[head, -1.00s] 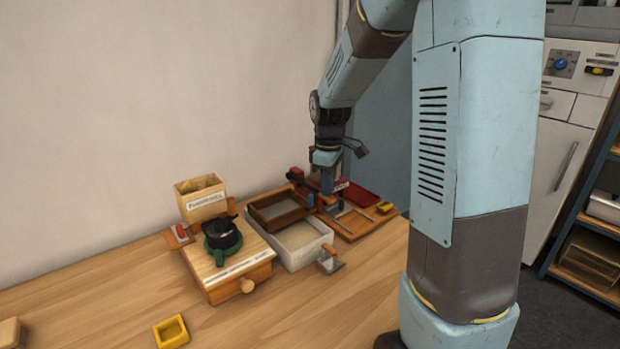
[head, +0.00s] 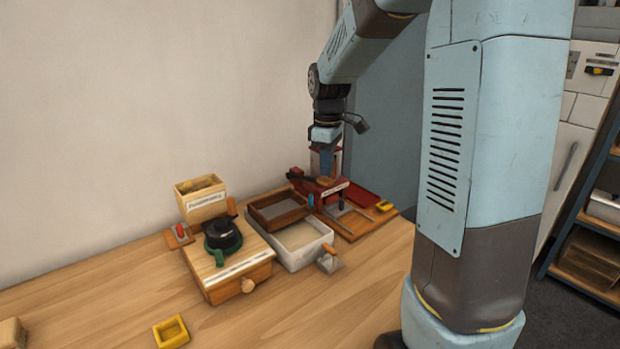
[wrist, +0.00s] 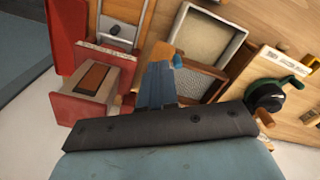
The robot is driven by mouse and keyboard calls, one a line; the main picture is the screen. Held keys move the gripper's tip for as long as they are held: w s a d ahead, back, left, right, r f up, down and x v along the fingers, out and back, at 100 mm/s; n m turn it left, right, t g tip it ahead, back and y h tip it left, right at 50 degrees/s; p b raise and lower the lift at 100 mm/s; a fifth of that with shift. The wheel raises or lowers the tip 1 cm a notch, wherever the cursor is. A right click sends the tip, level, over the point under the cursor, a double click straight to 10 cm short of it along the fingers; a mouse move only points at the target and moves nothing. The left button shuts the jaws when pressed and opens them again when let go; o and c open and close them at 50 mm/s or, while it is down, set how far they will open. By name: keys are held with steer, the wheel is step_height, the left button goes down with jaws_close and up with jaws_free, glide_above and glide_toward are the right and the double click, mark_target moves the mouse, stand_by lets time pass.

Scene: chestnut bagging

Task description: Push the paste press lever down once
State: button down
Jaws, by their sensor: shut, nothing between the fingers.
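The paste press (head: 332,189) is a red stand with a white label, on a wooden board at the far right of the table. A dark lever with a red knob (head: 297,172) sticks out at its left. The press also shows in the wrist view as a red block with a brown slot (wrist: 92,78). My gripper (head: 326,172) is over the press, pointing down, right of the knob. In the wrist view its blue fingers (wrist: 157,82) are together and empty, beside the press. I cannot tell whether they touch the lever, which is mostly hidden in the wrist view.
A white tray (head: 322,244) and a brown sieve box (head: 254,212) stand left of the press. Further left are a wooden box with a black and green grinder (head: 222,233) and a labelled bin (head: 203,207). The front of the table is mostly clear.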

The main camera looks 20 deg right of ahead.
steer(key=shift+r, duration=0.1)
steer(key=shift+r, duration=2.4)
steer(key=shift+s+r, duration=0.15)
steer(key=shift+s, duration=0.1)
steer(key=s+r+m+t, duration=0.2)
steer(key=s+m, duration=0.3)
steer(key=s, duration=0.7)
steer(key=s+r+m+t, duration=0.1)
steer(key=s+m+t, duration=0.2)
steer(key=s, duration=0.9)
steer(key=m, duration=0.2)
steer(key=shift+s+a+r+m+t, duration=0.2)
steer(key=shift+a+r+m+t, duration=0.1)
steer(key=shift+r, duration=0.1)
